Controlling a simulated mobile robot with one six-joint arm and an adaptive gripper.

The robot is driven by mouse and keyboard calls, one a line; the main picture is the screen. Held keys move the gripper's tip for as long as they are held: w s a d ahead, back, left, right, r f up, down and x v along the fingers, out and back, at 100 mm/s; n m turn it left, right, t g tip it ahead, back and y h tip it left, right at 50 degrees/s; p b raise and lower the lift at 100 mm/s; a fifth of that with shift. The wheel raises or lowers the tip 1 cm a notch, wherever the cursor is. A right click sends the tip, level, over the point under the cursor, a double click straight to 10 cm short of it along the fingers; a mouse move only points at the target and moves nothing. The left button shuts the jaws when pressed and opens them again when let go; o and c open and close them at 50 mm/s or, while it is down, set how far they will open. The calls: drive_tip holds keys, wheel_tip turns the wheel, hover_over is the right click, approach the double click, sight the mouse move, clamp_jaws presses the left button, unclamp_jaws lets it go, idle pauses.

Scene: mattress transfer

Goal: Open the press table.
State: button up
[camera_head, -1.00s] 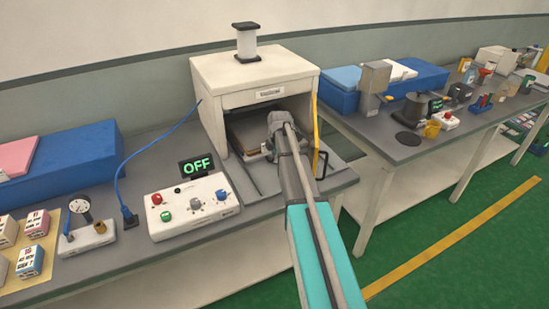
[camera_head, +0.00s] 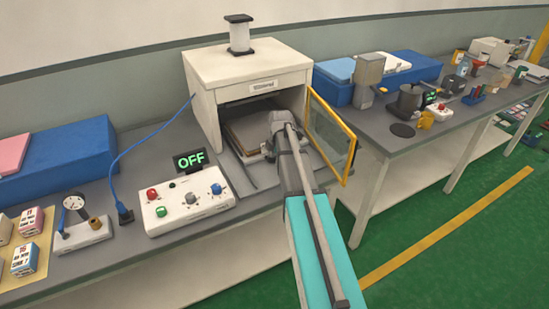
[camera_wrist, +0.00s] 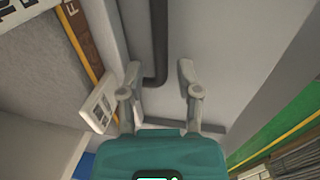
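The white press (camera_head: 203,88) stands open-fronted on the grey bench. Its yellow-framed glass door (camera_head: 331,132) is swung out at the right. Inside, brown sheet-like material (camera_head: 245,128) lies on a surface partly hidden by my arm. My gripper (camera_head: 278,128) is in front of the opening, its fingers hidden in the head view. In the wrist view my gripper (camera_wrist: 160,70) has its fingers apart, with a dark bent bar (camera_wrist: 158,45) seen between and beyond them. I cannot tell whether the bar is touched.
A control box (camera_head: 188,207) with coloured knobs and an "OFF" display (camera_head: 190,160) stand left of the press. A gauge (camera_head: 78,210) and a blue block (camera_head: 70,155) are farther left. Another bench (camera_head: 440,115) with several items stands at the right, over green floor.

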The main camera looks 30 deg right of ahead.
idle(0.3)
wheel_tip(320, 180, up, 14)
drive_tip(key=s+d+p, duration=0.2)
drive_tip(key=p, duration=1.1)
drive_tip(key=shift+s+d+f+p, duration=0.2)
drive_tip(key=shift+s+d+p, duration=0.05)
drive_tip(key=shift+d+p, duration=0.15)
drive_tip(key=shift+f+b, duration=0.2)
drive_tip(key=shift+b, duration=0.1)
drive_tip(key=f+b, duration=0.4)
drive_tip(key=w+f+b, duration=0.1)
drive_tip(key=f+b, duration=0.3)
drive_tip(key=w+f+b, duration=0.1)
drive_tip(key=f+b, duration=0.4)
drive_tip(key=shift+w+f, duration=0.1)
drive_tip(key=shift+w, duration=0.15)
drive_tip(key=shift+c, duration=0.2)
clamp_jaws()
